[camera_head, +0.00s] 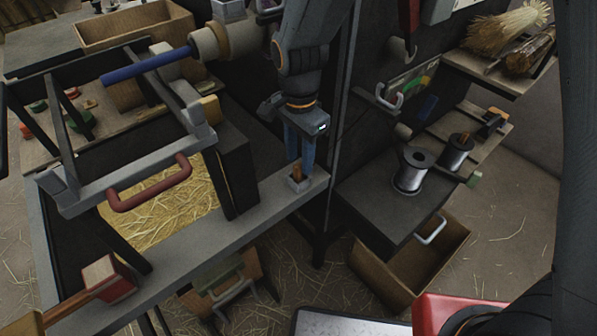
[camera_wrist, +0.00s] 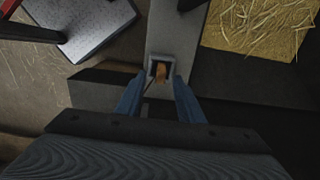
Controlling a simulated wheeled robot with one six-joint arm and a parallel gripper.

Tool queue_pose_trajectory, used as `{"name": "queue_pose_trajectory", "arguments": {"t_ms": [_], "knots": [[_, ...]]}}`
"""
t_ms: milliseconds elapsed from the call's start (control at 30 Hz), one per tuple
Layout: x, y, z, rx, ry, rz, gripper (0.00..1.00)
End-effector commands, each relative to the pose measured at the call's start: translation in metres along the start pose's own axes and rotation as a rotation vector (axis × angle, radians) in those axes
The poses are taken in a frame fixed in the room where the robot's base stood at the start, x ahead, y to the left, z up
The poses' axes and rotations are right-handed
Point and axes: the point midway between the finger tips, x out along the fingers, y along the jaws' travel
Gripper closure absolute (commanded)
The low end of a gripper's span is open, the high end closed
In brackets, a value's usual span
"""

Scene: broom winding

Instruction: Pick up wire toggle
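The wire toggle appears to be a small brown wooden piece (camera_head: 297,172) standing in a square grey holder (camera_head: 299,186) near the end of the grey bench rail. In the wrist view, the brown piece (camera_wrist: 161,72) shows inside the holder (camera_wrist: 151,58), just ahead of the fingertips. My gripper (camera_head: 301,160) points down right over the holder, with blue fingers. In the wrist view, my gripper (camera_wrist: 158,90) is open, its fingers apart on either side of the toggle's line. I cannot tell whether either finger touches it.
The grey rail (camera_head: 205,245) runs along the bench front. A black block (camera_head: 236,172) stands left of my gripper. A red-handled bar (camera_head: 150,188) and a blue rod (camera_head: 145,66) are at left. Wire spools (camera_head: 412,170) stand on the dark shelf at right, above an open wooden drawer (camera_head: 405,270).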

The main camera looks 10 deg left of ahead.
Motion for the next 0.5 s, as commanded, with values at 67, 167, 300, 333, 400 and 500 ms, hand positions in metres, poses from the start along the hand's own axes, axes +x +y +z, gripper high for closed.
{"name": "queue_pose_trajectory", "arguments": {"t_ms": [67, 167, 300, 333, 400, 500], "knots": [[0.013, 0.0, 0.002, -0.001, -0.001, 0.004, 0.66], [0.026, -0.001, 0.002, -0.001, -0.001, 0.003, 0.66], [0.037, -0.002, 0.002, -0.001, 0.0, 0.001, 0.66], [0.037, -0.002, 0.002, -0.001, 0.0, 0.001, 0.66], [0.038, -0.002, 0.002, -0.001, 0.0, 0.0, 0.66], [0.037, -0.002, 0.002, -0.001, 0.0, 0.0, 0.66]]}}
